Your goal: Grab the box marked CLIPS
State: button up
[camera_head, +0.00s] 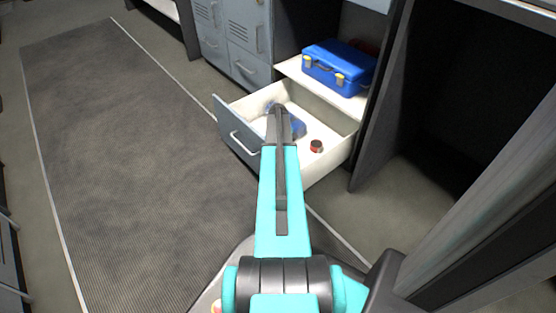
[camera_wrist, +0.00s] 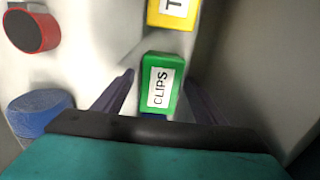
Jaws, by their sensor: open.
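The green box marked CLIPS (camera_wrist: 160,84) lies in the drawer in the wrist view, its white label facing the camera. My gripper (camera_wrist: 158,82) is open, with one dark finger on each side of the box. I cannot tell whether the fingers touch it. In the head view my arm reaches into the open drawer (camera_head: 333,166), and my gripper (camera_head: 279,110) is over its left part. The green box is hidden there behind the arm.
A yellow box with a partly cut-off label (camera_wrist: 173,12) lies just beyond the green one. A red round item (camera_wrist: 32,30) and a blue round item (camera_wrist: 40,110) are to the left. A blue toolbox (camera_head: 338,66) sits on the shelf behind the drawer. A dark drawer wall is at the right of the wrist view.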

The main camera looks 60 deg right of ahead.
dwell(0.3)
jog(key=c, duration=1.2)
jog(key=shift+r, duration=0.1)
jog(key=shift+r+p, duration=2.35)
jog(key=shift+r, duration=2.65)
